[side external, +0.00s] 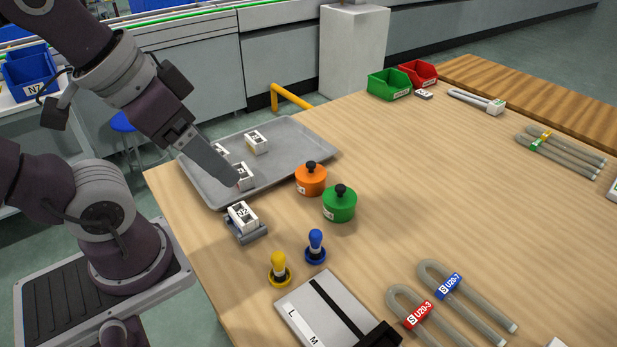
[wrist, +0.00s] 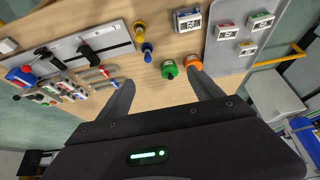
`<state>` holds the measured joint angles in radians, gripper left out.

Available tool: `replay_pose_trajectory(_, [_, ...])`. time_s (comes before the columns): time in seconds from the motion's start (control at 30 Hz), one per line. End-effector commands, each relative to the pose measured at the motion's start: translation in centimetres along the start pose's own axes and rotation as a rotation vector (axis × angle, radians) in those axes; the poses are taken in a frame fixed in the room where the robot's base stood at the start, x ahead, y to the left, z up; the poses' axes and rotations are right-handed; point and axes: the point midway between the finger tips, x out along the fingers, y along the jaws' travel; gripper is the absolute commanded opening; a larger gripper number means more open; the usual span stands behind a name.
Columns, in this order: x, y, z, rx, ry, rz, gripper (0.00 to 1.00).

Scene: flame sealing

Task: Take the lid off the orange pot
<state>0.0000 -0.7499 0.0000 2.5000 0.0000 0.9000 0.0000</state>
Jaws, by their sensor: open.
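The orange pot (side external: 311,183) stands upright on the wooden table, just off the right edge of the grey tray. Its orange lid (side external: 311,172) is on, with a black knob (side external: 311,164) on top. The orange pot also shows in the wrist view (wrist: 193,63), near the tip of the right-hand finger. My gripper (side external: 236,183) is in the air over the tray's front part, left of the orange pot and apart from it. In the wrist view my gripper (wrist: 165,84) has its two fingers wide apart with nothing between them.
A green pot (side external: 340,206) with a black knob stands close in front of the orange pot. The grey tray (side external: 295,135) holds several white labelled blocks. Another block (side external: 243,214) sits on a small grey stand. Blue (side external: 316,246) and yellow (side external: 280,268) knobbed pieces stand nearer. Table right of the pots is clear.

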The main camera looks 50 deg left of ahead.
Motion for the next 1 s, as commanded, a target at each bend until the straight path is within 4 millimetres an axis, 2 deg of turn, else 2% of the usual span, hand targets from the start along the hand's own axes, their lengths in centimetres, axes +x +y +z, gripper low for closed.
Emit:
replay_pose_trajectory(0.03, [0.0,0.0,0.0,0.000,0.000,0.000,0.87])
replay_pose_trajectory(0.1, [0.0,0.0,0.0,0.000,0.000,0.000,0.95])
replay_pose_trajectory(0.37, [0.0,0.0,-0.1,0.003,-0.001,-0.001,0.95])
replay_pose_trajectory(0.47, [0.4,-0.4,-1.9,0.080,-0.037,-0.016,0.95])
replay_pose_trajectory(0.57, [2.3,-1.6,-6.4,0.290,-0.128,-0.030,0.95])
replay_pose_trajectory(0.6, [3.7,-2.4,-8.5,0.394,-0.173,-0.025,0.95])
replay_pose_trajectory(0.67, [6.4,-3.6,-11.3,0.552,-0.237,-0.002,0.95])
replay_pose_trajectory(0.7, [8.5,-4.7,-12.9,0.657,-0.277,0.023,0.95])
replay_pose_trajectory(0.77, [12.1,-6.3,-14.9,0.807,-0.330,0.072,0.95])
replay_pose_trajectory(0.8, [14.5,-7.3,-15.8,0.898,-0.358,0.111,0.95])
replay_pose_trajectory(0.9, [20.2,-9.8,-16.8,1.088,-0.402,0.207,0.95])
replay_pose_trajectory(1.0, [24.1,-11.3,-16.9,1.211,-0.417,0.281,0.95])
